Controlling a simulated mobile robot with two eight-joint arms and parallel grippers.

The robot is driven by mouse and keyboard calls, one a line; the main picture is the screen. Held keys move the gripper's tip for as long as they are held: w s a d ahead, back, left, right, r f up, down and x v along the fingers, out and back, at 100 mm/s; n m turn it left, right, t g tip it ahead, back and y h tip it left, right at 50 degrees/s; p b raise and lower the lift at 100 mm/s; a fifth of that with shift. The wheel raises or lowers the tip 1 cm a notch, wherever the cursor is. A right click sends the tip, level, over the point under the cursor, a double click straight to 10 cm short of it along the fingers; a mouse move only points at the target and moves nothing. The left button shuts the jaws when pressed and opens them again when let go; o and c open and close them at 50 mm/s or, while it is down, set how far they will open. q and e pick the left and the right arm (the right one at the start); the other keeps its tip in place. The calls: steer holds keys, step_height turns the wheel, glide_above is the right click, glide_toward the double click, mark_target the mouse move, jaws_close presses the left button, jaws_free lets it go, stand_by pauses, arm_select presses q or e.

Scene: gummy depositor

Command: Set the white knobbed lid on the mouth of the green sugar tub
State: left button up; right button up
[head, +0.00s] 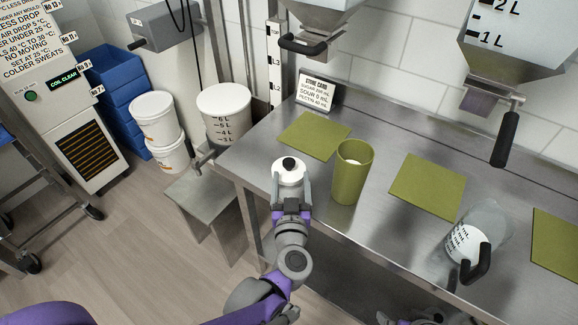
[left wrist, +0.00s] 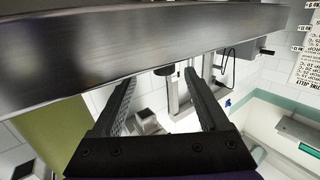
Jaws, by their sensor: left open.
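The white lid (head: 288,177) with its black knob (head: 289,163) shows in the head view at the table's front left edge. My left gripper (head: 290,190) is open, with its fingers reaching up to the lid's two sides; I cannot tell whether they touch it. In the left wrist view the open fingers (left wrist: 165,100) frame a dark knob-like shape just under a metal edge. The green sugar tub (head: 350,180) stands upright on the table to the right of the lid, its mouth open and something white inside. Grey parts at the bottom of the head view seem to be my right arm (head: 425,317).
Green mats (head: 428,187) lie on the steel table (head: 375,210). A clear jug with a black handle (head: 476,262) stands at the right. Hoppers with black handles hang above. A small sign card (head: 317,91) stands at the back. A white bucket (head: 224,112) stands left of the table.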

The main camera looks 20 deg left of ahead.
mark_target(289, 167)
arm_select(q)
steer(key=x, duration=0.6)
steer(key=shift+s+a+r, duration=0.15)
steer(key=shift+a+r, duration=0.15)
jaws_close()
